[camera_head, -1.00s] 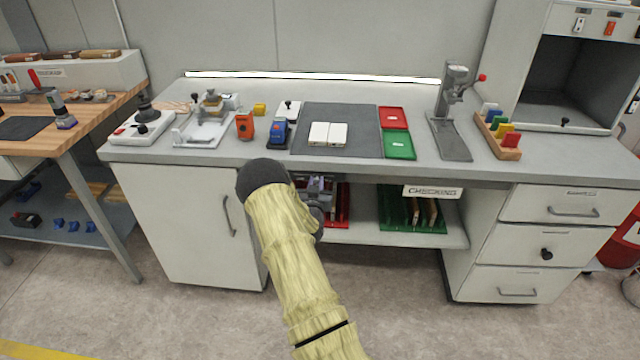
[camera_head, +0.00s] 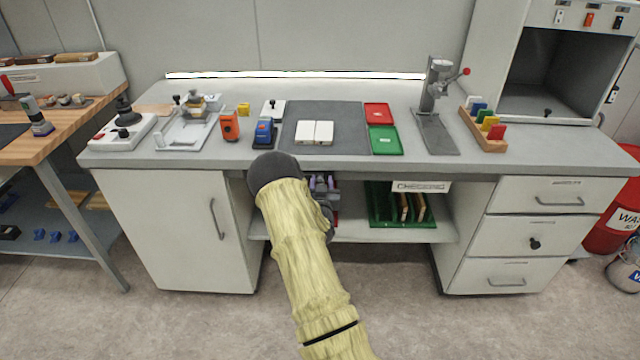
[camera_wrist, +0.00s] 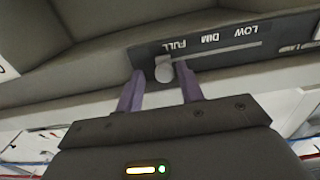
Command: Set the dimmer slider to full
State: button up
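The dimmer panel (camera_wrist: 215,46) is a dark strip in the wrist view, with FULL, DIM and LOW printed upside down along it. My gripper (camera_wrist: 160,73) has two purple fingers standing apart, one on each side of the knob. I cannot tell whether either finger touches it. In the head view my gripper (camera_head: 321,184) is below the worktop's front edge, partly behind my arm. The panel is not discernible there.
A lit light strip (camera_head: 300,76) runs along the back of the worktop (camera_head: 350,164). An open shelf (camera_head: 370,230) lies below, with a green rack (camera_head: 380,205). A cabinet door (camera_head: 170,225) is left and drawers (camera_head: 540,240) are right.

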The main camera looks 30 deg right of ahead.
jog(key=shift+a, duration=0.15)
jog(key=shift+s+a+f, duration=0.1)
jog(key=shift+s+a, duration=0.25)
jog(key=shift+s, duration=0.1)
jog(key=b+v, duration=0.1)
jog(key=v, duration=1.5)
jog(key=shift+s+b, duration=0.2)
jog(key=shift+b, duration=0.2)
jog(key=shift+w, duration=0.1)
